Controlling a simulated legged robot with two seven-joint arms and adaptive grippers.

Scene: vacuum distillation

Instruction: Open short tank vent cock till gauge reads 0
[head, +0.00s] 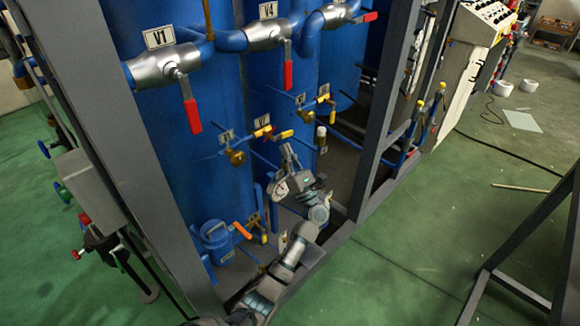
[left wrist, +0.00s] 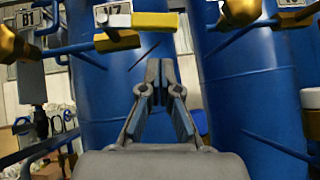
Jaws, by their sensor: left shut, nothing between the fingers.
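Blue tanks (head: 195,95) stand behind a grey steel frame. Small brass cocks with yellow handles are on thin blue pipes: one (head: 235,157) at left, one (head: 264,131) in the middle with a yellow lever (head: 285,134), another (head: 323,98) further right. Which is the short tank's vent cock I cannot tell, and no gauge reading is legible. My left gripper (head: 287,151) is just below the middle cock, shut and empty. In the left wrist view its fingertips (left wrist: 160,68) point up below a yellow handle (left wrist: 154,22), apart from it. My right gripper is not in view.
Large valves with red levers (head: 190,105) (head: 287,68) hang above. A grey frame post (head: 375,120) stands right of my left arm. An orange-handled valve (head: 242,230) is low at left. Green floor (head: 420,215) is clear at right, before another grey frame (head: 510,240).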

